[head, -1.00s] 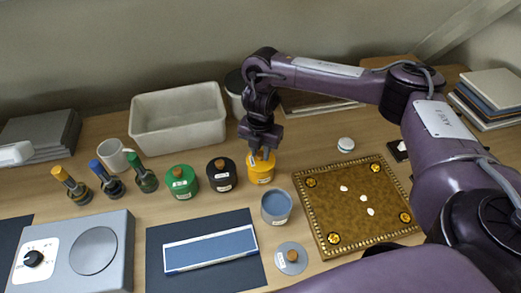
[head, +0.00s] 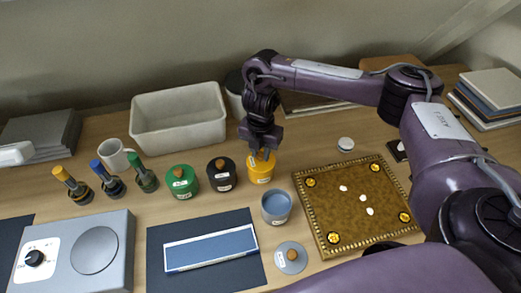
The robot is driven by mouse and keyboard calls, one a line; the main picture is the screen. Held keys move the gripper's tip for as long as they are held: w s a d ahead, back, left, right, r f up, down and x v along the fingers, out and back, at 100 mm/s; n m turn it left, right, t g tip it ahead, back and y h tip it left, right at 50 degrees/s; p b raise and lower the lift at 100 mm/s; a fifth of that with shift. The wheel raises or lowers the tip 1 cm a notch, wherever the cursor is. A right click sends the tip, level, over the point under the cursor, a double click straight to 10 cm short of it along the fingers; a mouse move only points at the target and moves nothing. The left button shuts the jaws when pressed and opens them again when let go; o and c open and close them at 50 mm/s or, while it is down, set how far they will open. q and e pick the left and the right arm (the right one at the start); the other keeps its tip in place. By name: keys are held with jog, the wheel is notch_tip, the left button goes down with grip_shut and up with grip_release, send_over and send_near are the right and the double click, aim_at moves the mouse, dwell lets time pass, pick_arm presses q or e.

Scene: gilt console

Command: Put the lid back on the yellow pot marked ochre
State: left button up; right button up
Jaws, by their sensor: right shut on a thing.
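The yellow pot (head: 261,174) stands in the row of pots, right of the black pot. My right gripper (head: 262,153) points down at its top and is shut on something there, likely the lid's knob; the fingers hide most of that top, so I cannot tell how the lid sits. A grey-blue pot (head: 276,209) stands open in front of it. A grey-blue lid (head: 291,257) with an orange knob lies on the table nearer to me. My left gripper is not in view.
A green pot (head: 182,182) and a black pot (head: 222,174), both lidded, stand to the left. A gold-rimmed brown panel (head: 357,207) lies to the right. A pale bin (head: 179,119) stands behind. A dark mat (head: 205,277) lies in front.

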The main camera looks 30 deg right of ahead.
dwell(0.6)
dwell(0.3)
jog(key=o, duration=1.5)
jog(key=shift+r+p, duration=1.5)
jog(key=shift+p, duration=0.05)
jog(key=shift+r+p, duration=2.05)
jog(key=shift+p, duration=0.1)
